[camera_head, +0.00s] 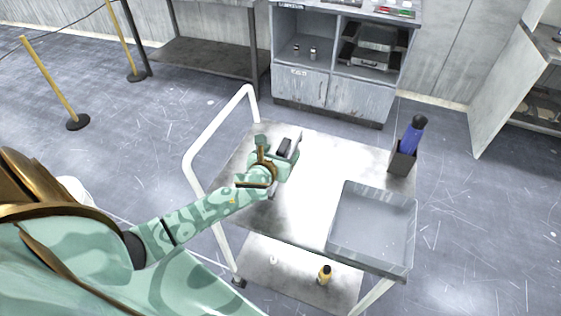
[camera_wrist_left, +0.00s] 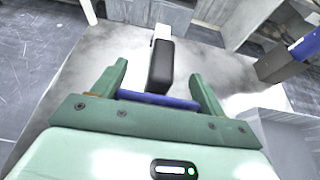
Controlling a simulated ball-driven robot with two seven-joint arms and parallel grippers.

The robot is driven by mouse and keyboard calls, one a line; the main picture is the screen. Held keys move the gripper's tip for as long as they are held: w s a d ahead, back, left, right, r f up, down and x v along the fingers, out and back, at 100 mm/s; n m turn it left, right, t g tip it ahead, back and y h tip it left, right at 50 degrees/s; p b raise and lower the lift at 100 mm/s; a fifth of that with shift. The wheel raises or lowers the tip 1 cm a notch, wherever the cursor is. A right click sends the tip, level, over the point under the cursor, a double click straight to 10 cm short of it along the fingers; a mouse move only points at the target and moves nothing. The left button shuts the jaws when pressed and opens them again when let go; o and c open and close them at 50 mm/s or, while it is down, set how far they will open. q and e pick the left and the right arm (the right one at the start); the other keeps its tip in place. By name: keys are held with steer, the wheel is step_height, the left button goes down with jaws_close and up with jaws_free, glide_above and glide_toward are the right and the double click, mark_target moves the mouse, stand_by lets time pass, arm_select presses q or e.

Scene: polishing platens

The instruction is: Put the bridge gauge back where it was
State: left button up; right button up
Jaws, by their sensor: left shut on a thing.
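My left gripper (camera_head: 277,160) is above the steel top of a cart (camera_head: 300,208) and is shut on the bridge gauge (camera_head: 294,141), a pale bar with a black block. In the left wrist view, the gauge's black block (camera_wrist_left: 161,66) and pale end stick out beyond the two green fingers of my left gripper (camera_wrist_left: 160,85). A blue strip lies between these fingers; I cannot tell whether it belongs to the gauge. The hand hides part of the gauge in the head view. My right gripper is not in view.
A clear, shallow tray (camera_head: 372,228) sits at the cart's front right. A dark holder (camera_head: 402,160) with a blue-handled thing (camera_head: 413,135) stands at its back right corner. A white rail (camera_head: 188,165) bounds the left side. A small yellow bottle (camera_head: 325,273) stands on the lower shelf.

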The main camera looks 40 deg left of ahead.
arm_select(q)
step_height(320, 180, down, 2)
steer(key=shift+r, duration=0.1)
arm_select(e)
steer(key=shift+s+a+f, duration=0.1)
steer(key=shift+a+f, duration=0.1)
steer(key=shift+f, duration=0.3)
arm_select(q)
steer(key=o, duration=1.5)
steer(key=shift+d, duration=0.1)
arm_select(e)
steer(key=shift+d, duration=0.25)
